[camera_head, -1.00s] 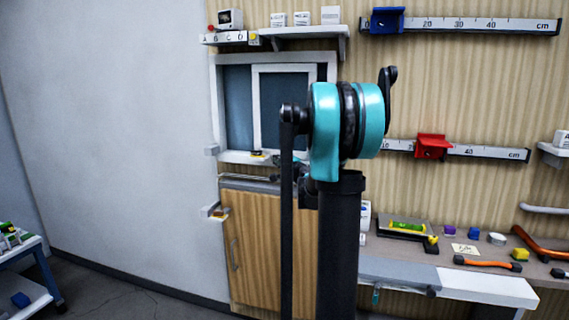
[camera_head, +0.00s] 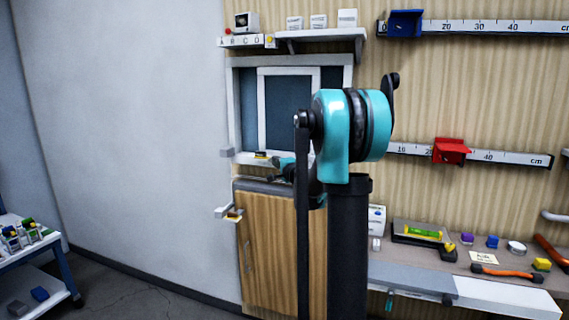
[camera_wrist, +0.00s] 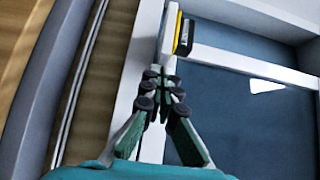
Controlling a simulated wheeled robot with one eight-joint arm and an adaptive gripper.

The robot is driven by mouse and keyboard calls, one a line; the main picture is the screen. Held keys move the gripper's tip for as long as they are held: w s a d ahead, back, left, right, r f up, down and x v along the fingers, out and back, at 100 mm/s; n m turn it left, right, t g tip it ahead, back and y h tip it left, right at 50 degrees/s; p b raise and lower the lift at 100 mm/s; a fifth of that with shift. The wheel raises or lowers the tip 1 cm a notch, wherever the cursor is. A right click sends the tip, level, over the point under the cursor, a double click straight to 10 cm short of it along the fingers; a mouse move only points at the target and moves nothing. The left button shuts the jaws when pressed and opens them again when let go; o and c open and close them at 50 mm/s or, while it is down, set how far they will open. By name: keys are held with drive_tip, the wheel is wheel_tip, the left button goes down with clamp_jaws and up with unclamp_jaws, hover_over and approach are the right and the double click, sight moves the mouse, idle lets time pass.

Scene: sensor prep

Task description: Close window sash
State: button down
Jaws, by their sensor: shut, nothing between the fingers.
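The window (camera_head: 233,110) has a white outer frame and a white-framed sash (camera_head: 289,72) with a dark pane. The sash stands between the frame's sides, with dark gaps at its left and right. A yellow-and-black piece (camera_head: 262,154) sits at the sash's lower left; it also shows in the wrist view (camera_wrist: 182,33). My gripper (camera_wrist: 158,76) is shut and empty. It is at the window's lower edge, just right of the yellow piece in the head view (camera_head: 275,161). I cannot tell whether it touches the sash. My arm hides the frame's lower right.
A wooden cabinet (camera_head: 275,240) stands below the window. A small ledge (camera_head: 227,212) sticks out at the left. A shelf (camera_head: 320,35) is above the window. A workbench (camera_head: 400,273) with tools is at the right. A cart (camera_head: 35,250) is at the far left.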

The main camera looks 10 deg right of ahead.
drive_tip(key=w+a, duration=0.2)
drive_tip(key=a, duration=0.1)
drive_tip(key=w+a, duration=0.2)
drive_tip(key=a, duration=0.1)
drive_tip(key=w+a, duration=0.2)
drive_tip(key=a, duration=0.1)
drive_tip(key=shift+w+a, duration=0.25)
drive_tip(key=shift+a, duration=0.1)
drive_tip(key=shift+r, duration=0.1)
